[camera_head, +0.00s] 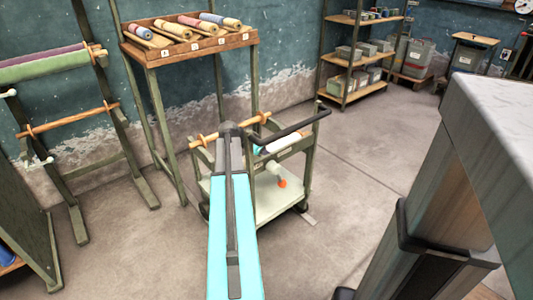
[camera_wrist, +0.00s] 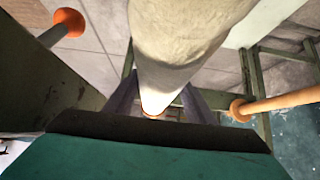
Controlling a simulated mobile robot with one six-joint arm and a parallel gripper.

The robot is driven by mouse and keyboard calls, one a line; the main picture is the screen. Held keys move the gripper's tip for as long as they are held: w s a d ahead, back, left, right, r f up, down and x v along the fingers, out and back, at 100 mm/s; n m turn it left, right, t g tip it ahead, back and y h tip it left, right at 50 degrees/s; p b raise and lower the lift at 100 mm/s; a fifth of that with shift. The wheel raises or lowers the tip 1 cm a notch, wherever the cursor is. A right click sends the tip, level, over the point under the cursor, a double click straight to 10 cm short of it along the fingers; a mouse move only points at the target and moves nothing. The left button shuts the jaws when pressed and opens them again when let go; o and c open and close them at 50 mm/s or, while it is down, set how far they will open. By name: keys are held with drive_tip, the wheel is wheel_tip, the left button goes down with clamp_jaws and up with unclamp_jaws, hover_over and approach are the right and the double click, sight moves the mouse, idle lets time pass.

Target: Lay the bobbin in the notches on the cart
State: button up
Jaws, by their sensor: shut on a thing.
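In the wrist view a thick cream roll, which I take as the bobbin (camera_wrist: 185,40), runs from the top edge down between the two dark fingers of my gripper (camera_wrist: 158,95). My gripper is shut on it; the roll hides the fingertips. A small orange end shows at its far, narrow end. The cart (camera_head: 277,203) stands in the middle of the head view, with a green frame, dark handle and pale lower shelf. My arm reaches over it and hides its near left part, my fingers and the notches. I cannot tell whether the bobbin touches the cart.
A wooden rod with flanges (camera_head: 203,138) lies crosswise at the cart's far left. A white peg with an orange end (camera_head: 282,183) shows above the lower shelf. A rack of rolls (camera_head: 152,55) stands behind, another rod rack (camera_head: 72,120) at left.

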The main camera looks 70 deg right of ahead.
drive_tip(key=shift+f+b, duration=0.5)
drive_tip(key=shift+f, duration=0.05)
idle(1.1)
drive_tip(key=o, duration=1.5)
drive_tip(key=shift+f, duration=0.1)
drive_tip(key=p+v, duration=0.2)
drive_tip(key=v, duration=1)
drive_tip(key=shift+w+a+r+p, duration=0.1)
drive_tip(key=shift+a+r+p, duration=0.1)
drive_tip(key=shift+r+p, duration=0.2)
drive_tip(key=shift+w+a+r, duration=0.2)
drive_tip(key=shift+a+r, duration=0.15)
drive_tip(key=shift+w, duration=0.1)
